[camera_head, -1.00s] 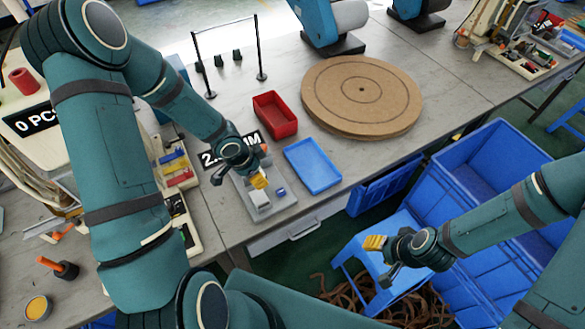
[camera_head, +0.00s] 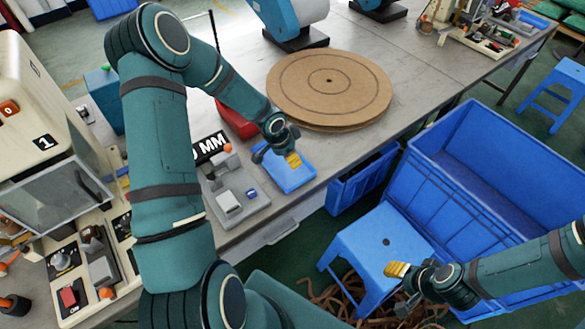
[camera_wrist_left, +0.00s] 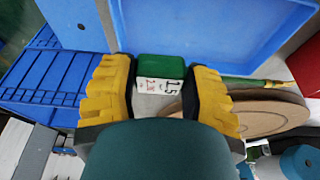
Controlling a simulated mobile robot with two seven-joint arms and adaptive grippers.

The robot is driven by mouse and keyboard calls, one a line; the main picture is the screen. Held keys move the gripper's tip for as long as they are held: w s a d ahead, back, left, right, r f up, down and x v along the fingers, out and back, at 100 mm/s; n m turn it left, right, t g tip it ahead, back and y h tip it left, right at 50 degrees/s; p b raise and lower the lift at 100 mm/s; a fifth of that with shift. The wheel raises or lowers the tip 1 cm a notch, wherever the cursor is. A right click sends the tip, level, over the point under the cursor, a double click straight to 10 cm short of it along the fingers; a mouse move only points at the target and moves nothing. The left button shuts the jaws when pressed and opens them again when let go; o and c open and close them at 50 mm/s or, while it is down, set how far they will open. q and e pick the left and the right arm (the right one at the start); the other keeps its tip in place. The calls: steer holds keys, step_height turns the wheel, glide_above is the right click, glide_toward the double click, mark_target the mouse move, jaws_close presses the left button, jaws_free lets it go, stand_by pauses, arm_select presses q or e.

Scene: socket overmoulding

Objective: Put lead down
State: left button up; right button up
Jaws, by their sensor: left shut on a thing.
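My left gripper (camera_head: 293,160) is over the shallow blue tray (camera_head: 291,184) at the table's front edge. In the left wrist view, a green and white block with printed figures (camera_wrist_left: 161,72) sits between the yellow fingers of this gripper (camera_wrist_left: 160,92). A thin green-yellow cord (camera_wrist_left: 262,83) shows beyond the right finger; whether it joins the block is hidden. The lead is too small to make out in the head view. The tray also shows in the wrist view (camera_wrist_left: 205,35), beyond the fingertips. My right gripper (camera_head: 397,270) is beside the blue stool, its opening unclear.
A grey fixture (camera_head: 256,205) lies left of the tray. A round wooden turntable (camera_head: 330,85) is behind it. A red bin (camera_head: 228,118) is partly hidden by my left arm. A blue stool (camera_head: 365,240) and large blue crate (camera_head: 480,170) stand before the table.

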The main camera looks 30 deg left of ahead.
mark_target(292, 173)
arm_select(q)
steer(key=shift+f+b, duration=0.65)
steer(key=shift+f, duration=2.5)
steer(key=shift+f, duration=0.1)
steer(key=o, duration=0.9)
